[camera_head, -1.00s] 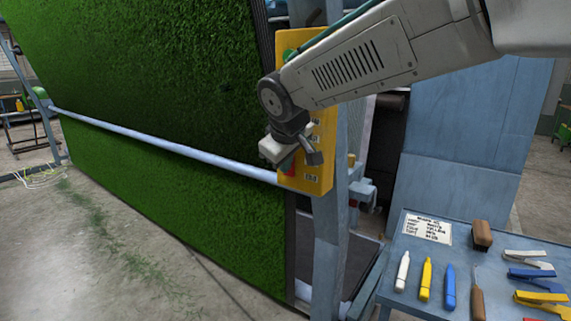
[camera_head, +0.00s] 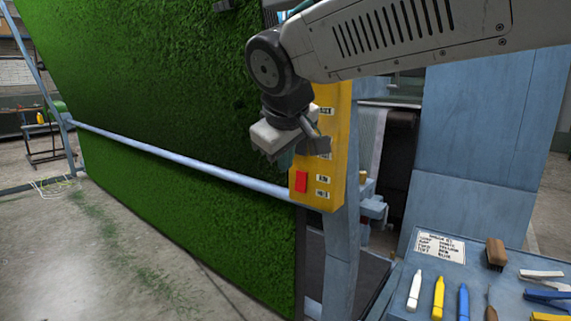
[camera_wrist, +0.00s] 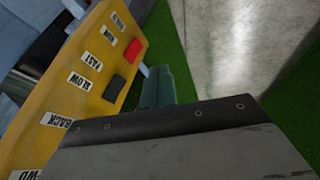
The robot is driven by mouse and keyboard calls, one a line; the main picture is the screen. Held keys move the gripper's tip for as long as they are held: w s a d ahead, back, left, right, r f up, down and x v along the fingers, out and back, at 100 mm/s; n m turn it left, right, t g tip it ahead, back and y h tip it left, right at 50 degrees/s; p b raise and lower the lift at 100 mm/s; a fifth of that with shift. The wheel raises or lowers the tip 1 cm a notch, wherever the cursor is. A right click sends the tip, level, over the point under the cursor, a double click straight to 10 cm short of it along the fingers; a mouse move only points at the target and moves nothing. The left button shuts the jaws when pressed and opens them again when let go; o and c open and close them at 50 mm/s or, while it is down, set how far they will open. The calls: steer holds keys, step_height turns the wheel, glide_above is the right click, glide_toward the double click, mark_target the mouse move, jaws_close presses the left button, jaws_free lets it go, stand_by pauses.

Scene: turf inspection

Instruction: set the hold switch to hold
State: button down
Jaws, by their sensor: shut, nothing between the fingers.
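The yellow control panel (camera_head: 336,187) stands on a blue post beside the turf. Its red switch (camera_head: 302,181) is low on the panel, with two small labels to its right. In the wrist view the red switch (camera_wrist: 119,52) sits beside labels that seem to read RUN and HOLD; I cannot tell which way it is set. A dark switch (camera_wrist: 114,88) sits beside SLOW and FAST. My gripper (camera_wrist: 157,87) is shut and empty, beside the panel near both switches. In the head view my gripper (camera_head: 292,138) is above the red switch and covers part of the panel.
A green turf sheet (camera_head: 170,110) hangs at left with a metal rail (camera_head: 180,160) across it. A blue table (camera_head: 400,275) at lower right holds markers, a brush (camera_head: 496,252), staplers and a label card (camera_head: 440,247). Open concrete floor lies at lower left.

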mark_target(297, 185)
steer(key=shift+d+f, duration=0.1)
steer(key=shift+f, duration=0.1)
steer(key=shift+w, duration=0.1)
steer(key=shift+w+d+f, duration=0.45)
steer(key=shift+w+f, duration=1)
steer(key=shift+w+d+f, duration=0.4)
steer(key=shift+w+f, duration=1.05)
steer(key=shift+w, duration=0.05)
steer(key=shift+w+d+f, duration=0.45)
steer(key=shift+w+f, duration=1)
